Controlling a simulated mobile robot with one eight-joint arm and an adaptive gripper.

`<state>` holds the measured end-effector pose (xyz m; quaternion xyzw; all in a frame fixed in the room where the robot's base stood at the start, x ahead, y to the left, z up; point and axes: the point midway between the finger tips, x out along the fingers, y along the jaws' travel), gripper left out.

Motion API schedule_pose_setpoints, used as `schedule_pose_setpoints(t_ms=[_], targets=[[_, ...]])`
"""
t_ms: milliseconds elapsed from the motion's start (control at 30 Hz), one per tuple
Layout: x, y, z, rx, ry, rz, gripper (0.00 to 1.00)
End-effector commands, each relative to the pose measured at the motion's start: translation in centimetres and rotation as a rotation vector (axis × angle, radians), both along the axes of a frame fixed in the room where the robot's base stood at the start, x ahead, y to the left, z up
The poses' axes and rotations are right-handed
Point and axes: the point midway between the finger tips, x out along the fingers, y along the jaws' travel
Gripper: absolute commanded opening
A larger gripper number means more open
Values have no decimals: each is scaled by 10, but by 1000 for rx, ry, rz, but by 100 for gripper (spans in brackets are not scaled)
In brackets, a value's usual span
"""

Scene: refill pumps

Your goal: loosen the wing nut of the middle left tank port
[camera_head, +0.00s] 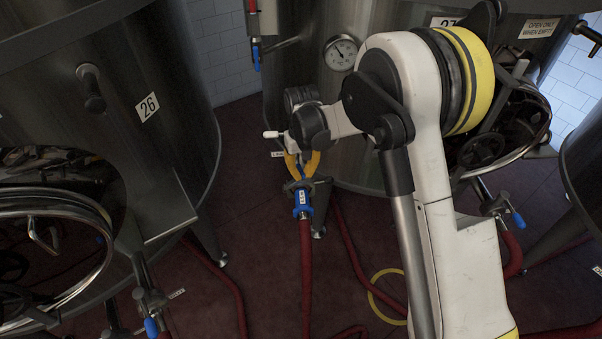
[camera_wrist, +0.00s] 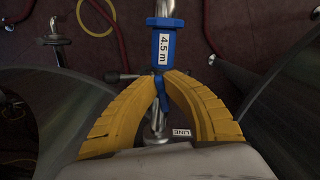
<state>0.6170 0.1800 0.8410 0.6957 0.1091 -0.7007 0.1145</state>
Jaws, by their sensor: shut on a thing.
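In the head view my gripper (camera_head: 300,172) is at the same port, above the blue tag (camera_head: 302,203). A dark crossbar of the wing nut (camera_wrist: 126,76) shows on both sides of the fingertips. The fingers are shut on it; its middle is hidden. A blue piece (camera_wrist: 162,100) shows between the fingers, over the metal pipe (camera_wrist: 156,130).
A red hose (camera_head: 306,270) hangs below the tag. A tank marked 26 (camera_head: 185,100) stands at left; the gauge (camera_head: 340,53) is on the tank behind my arm. A yellow ring (camera_head: 376,297) and more red hoses lie on the dark red floor. Another port (camera_head: 497,203) is at right.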

Motion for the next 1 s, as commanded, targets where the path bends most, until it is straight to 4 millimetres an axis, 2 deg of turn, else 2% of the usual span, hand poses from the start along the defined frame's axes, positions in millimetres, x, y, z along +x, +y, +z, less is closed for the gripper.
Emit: schedule_pose_setpoints(t_ms=[1000], targets=[[11, -11, 0, 0, 7, 959, 0]])
